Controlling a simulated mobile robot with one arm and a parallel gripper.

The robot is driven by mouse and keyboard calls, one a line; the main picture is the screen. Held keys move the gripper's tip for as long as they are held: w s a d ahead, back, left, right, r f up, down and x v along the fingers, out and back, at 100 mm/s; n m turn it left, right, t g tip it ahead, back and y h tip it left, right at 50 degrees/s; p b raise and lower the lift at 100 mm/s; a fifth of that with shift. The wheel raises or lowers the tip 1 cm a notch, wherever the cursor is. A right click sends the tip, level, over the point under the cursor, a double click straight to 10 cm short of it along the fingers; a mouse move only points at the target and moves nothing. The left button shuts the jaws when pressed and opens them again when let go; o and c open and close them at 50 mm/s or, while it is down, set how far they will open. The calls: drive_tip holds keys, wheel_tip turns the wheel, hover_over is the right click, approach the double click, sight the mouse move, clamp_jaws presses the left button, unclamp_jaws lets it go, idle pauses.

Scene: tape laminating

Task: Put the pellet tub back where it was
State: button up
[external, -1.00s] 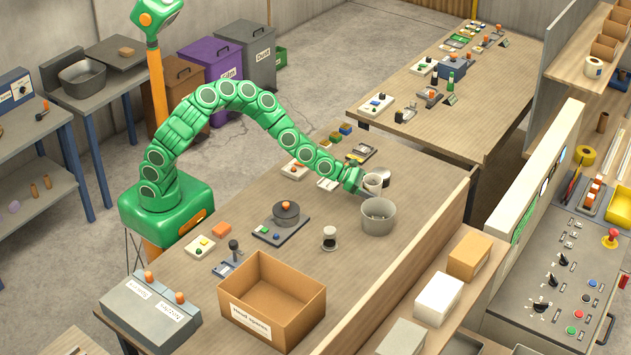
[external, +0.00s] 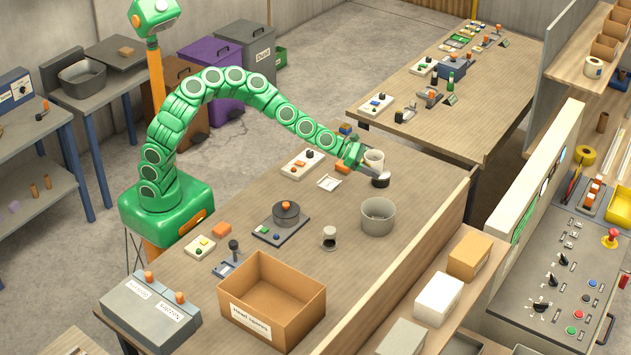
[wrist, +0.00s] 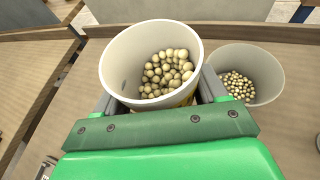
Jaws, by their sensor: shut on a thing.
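The white pellet tub (external: 374,157) is held by my gripper (external: 362,161), which is shut on it. In the wrist view the tub (wrist: 120,62) is slightly tilted, open at the top, with pale round pellets in its lower part. My gripper's fingers (wrist: 157,95) clasp its sides. The tub appears to be above the bench; the exact gap to the bench top cannot be told. A grey bin (external: 378,222) stands on the bench in front of it. In the wrist view the grey bin (wrist: 262,66) is at the right and also holds pellets.
A small dark-topped object (external: 380,181) stands just below the tub in the external view. A black-and-white item (external: 329,238) is left of the grey bin. A wooden barrier (external: 440,225) edges the bench. An open cardboard box (external: 262,325) stands at the front.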

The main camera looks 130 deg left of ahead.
drive_tip(key=w+d+h, duration=0.1)
drive_tip(key=d, duration=0.3)
drive_tip(key=w+d+m+h, duration=0.1)
drive_tip(key=d, duration=0.4)
drive_tip(key=w+d+f+m+h, duration=0.1)
drive_tip(key=d, duration=0.3)
drive_tip(key=shift+w+d+t, duration=0.15)
drive_tip(key=shift+w+t, duration=0.15)
drive_tip(key=shift+w, duration=0.05)
drive_tip(key=w+d+m+h, duration=0.1)
drive_tip(key=d+m+h, duration=0.15)
drive_tip(key=d, duration=0.75)
drive_tip(key=m+g+h, duration=0.1)
drive_tip(key=m+h, duration=0.3)
hover_over(310, 273)
drive_tip(key=f, duration=0.1)
drive_tip(key=shift+h, duration=0.25)
drive_tip(key=shift+w+f, duration=0.1)
drive_tip(key=shift+f, duration=5.55)
drive_tip(key=shift+f, duration=0.1)
drive_tip(key=o, duration=1.1)
